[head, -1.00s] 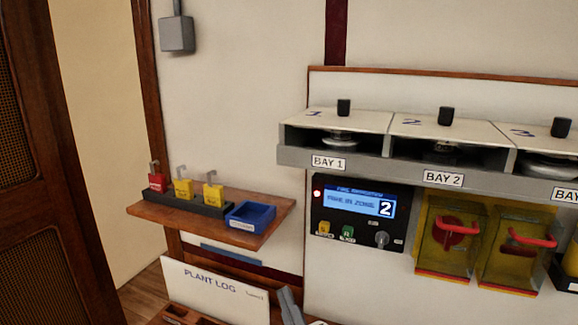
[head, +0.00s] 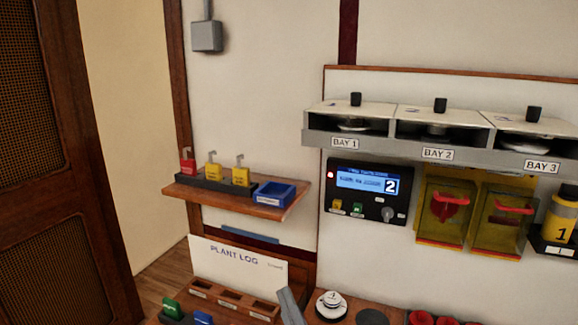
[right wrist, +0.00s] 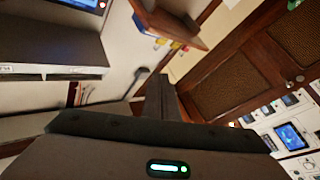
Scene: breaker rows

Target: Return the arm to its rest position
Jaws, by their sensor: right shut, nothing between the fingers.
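My right gripper (head: 286,297) shows as a grey shape at the bottom edge of the head view, in front of the wooden counter. In the right wrist view its two fingers (right wrist: 159,84) are together with nothing between them. It is apart from the panel and the shelf. The rest of my right arm is out of the head view. My left gripper is in neither view.
The wall shelf (head: 292,211) carries padlocks (head: 213,171) and a blue tray (head: 274,194). The fire panel (head: 368,192) hangs under the bay housing (head: 402,149). A PLANT LOG board (head: 238,262), a white stacked item (head: 331,305) and red round items stand low down.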

